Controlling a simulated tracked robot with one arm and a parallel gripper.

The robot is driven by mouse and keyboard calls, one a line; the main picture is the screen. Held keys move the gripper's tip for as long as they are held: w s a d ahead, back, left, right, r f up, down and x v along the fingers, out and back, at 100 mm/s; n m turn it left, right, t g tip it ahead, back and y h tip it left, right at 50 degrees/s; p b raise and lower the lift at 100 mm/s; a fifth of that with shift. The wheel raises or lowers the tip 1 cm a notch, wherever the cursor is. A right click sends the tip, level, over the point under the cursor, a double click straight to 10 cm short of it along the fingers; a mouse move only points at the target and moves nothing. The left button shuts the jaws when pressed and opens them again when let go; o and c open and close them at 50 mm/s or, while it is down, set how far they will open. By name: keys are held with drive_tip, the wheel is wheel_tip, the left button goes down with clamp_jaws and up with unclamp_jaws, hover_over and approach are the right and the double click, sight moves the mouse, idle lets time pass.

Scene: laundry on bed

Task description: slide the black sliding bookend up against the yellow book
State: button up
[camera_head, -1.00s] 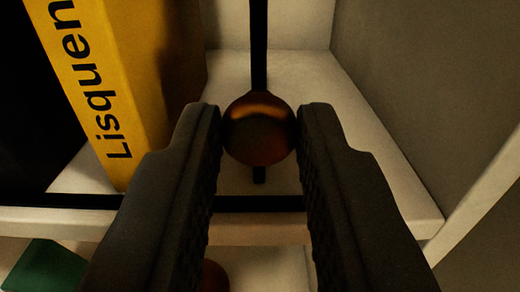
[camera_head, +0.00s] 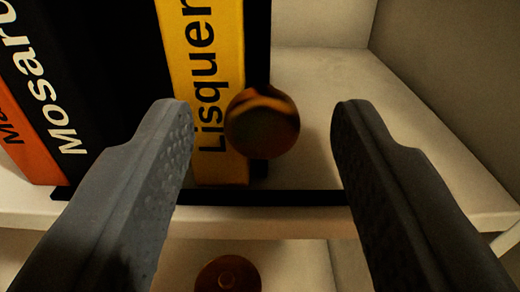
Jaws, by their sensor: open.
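The yellow book (camera_head: 206,70) stands upright on the shelf, with part of its title showing. The black sliding bookend (camera_head: 258,50) is a thin upright black plate just right of the yellow book, with no visible gap between them. A round dark brown knob (camera_head: 262,125) sits at its front and overlaps the book's right edge. My gripper (camera_head: 262,112) is open, with one finger on each side of the knob and clear space beside both fingers. The knob hides the bookend's middle.
A black rail (camera_head: 290,197) runs along the shelf's front edge. Black books (camera_head: 60,80) and an orange book (camera_head: 25,125) stand to the left. The shelf right of the bookend is bare up to the side wall (camera_head: 450,80). Another round knob (camera_head: 227,275) shows below the shelf.

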drive_tip(key=s+p, duration=0.3)
drive_tip(key=s, duration=1)
drive_tip(key=shift+s+a, duration=0.3)
drive_tip(key=shift+s, duration=0.1)
drive_tip(key=shift+f, duration=0.1)
